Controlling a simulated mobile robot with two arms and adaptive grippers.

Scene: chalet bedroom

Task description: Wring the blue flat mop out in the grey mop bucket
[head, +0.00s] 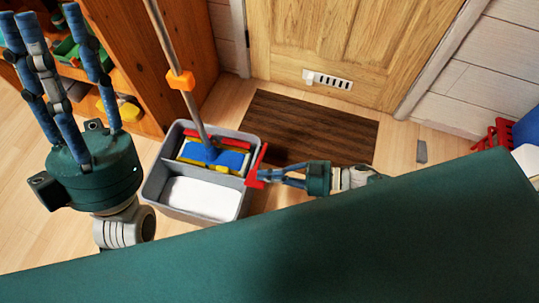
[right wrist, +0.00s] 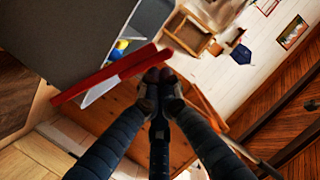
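The grey mop bucket (head: 153,187) stands on the floor. The blue flat mop (head: 232,160) rests in its rear compartment, among yellow and red wringer parts. Its pole (head: 164,40) leans up to the left with an orange block (head: 181,80) on it, and no gripper holds it. A red lever (head: 257,163) is at the bucket's right side; it also shows in the right wrist view (right wrist: 110,75). My right gripper (head: 262,176) has its fingertips together at the lever (right wrist: 160,76); whether they grip it is unclear. My left gripper (head: 58,35) is open and empty, fingers up.
A wooden shelf (head: 130,60) with objects stands left of the bucket. A brown mat (head: 315,125) lies before the wooden door (head: 330,40). Red and blue items (head: 495,133) stand at the right wall. A green surface (head: 300,240) covers the foreground. The bucket's front compartment looks whitish inside.

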